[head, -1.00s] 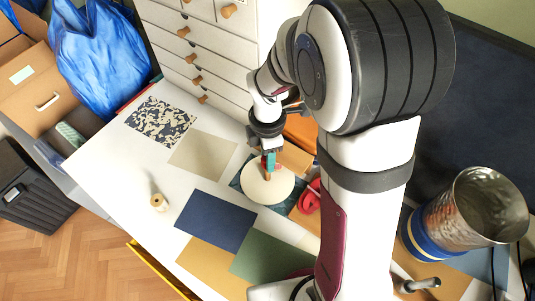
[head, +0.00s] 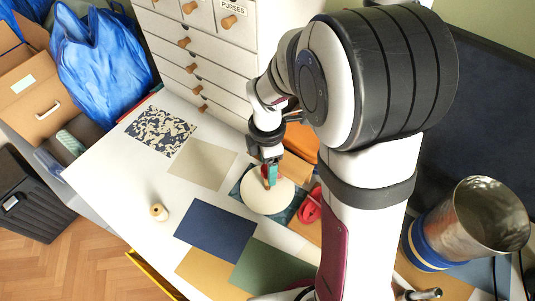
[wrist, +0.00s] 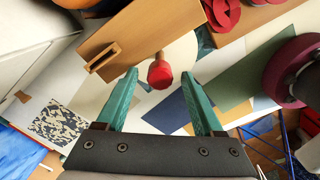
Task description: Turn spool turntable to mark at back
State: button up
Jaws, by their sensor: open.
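The spool turntable is a round cream disc (head: 266,199) on a dark teal patterned sheet (head: 291,214). A red knob (wrist: 160,74) on a short stalk stands up from the disc. My gripper (head: 269,183) is over the back part of the disc, at the knob. In the wrist view my two teal fingers (wrist: 160,82) are apart, one on each side of the knob, with visible gaps. I cannot tell how high the fingertips are against the knob. I cannot make out a mark at the back; my gripper and a tan box hide part of that edge.
A tan wooden box with a handle (wrist: 147,30) stands close behind the disc. A red roll (head: 310,207) lies to its right. A cream spool (head: 159,212) stands apart at left. A blue sheet (head: 215,227) lies flat in front. White drawers (head: 205,60) rise behind.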

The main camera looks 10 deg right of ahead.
notch_tip(320, 180, up, 15)
jog(key=shift+r, duration=0.2)
jog(key=s+f+m+y, duration=0.1)
jog(key=s+f+m, duration=0.1)
jog(key=s+m, duration=0.8)
jog(key=s+f+m, duration=0.2)
jog(key=s+m, duration=0.7)
jog(key=m, duration=0.6)
jog(key=shift+s+f+y, duration=0.15)
jog(key=shift+s+y, duration=0.2)
jog(key=shift+y, duration=0.05)
